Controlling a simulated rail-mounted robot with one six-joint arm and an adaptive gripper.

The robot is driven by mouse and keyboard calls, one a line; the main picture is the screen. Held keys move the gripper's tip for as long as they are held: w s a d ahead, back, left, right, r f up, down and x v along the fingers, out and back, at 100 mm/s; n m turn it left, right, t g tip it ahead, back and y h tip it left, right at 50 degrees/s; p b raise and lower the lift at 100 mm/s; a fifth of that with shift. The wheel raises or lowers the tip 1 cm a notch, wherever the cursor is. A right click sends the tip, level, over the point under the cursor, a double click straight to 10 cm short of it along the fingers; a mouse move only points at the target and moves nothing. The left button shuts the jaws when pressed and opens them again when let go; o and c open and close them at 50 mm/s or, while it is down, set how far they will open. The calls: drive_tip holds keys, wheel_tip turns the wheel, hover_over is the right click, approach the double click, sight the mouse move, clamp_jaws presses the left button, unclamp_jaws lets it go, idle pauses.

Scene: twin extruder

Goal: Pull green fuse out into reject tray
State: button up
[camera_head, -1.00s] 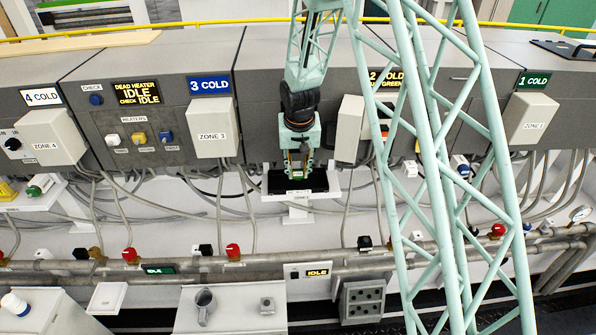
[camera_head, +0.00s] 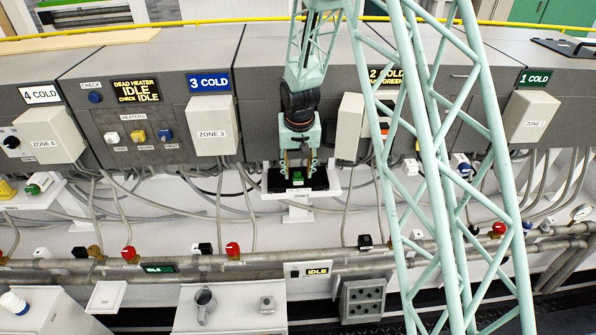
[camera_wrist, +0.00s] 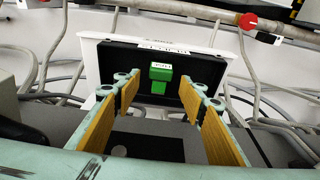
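The green fuse (camera_head: 298,178) lies in the black reject tray (camera_head: 320,182), below my gripper (camera_head: 298,164). In the wrist view the green fuse (camera_wrist: 161,79), with a small white label, shows near the far wall of the reject tray (camera_wrist: 109,62). My gripper (camera_wrist: 159,98) is open there. Its two yellow-padded fingers stand wide apart, one on each side of the fuse, with clear gaps. Nothing is between the pads. The fuse seems to rest on the tray floor; its underside is hidden.
The tray sits on a white shelf (camera_head: 335,190) under the grey machine housing. The zone 3 box (camera_head: 211,128) is to the left and a pale box (camera_head: 348,128) to the right. Grey cables hang around the shelf. Pipes with red knobs (camera_head: 233,250) run below.

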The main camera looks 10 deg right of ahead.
drive_tip(key=shift+r, duration=0.1)
drive_tip(key=v, duration=1.1)
drive_tip(key=shift+r, duration=0.4)
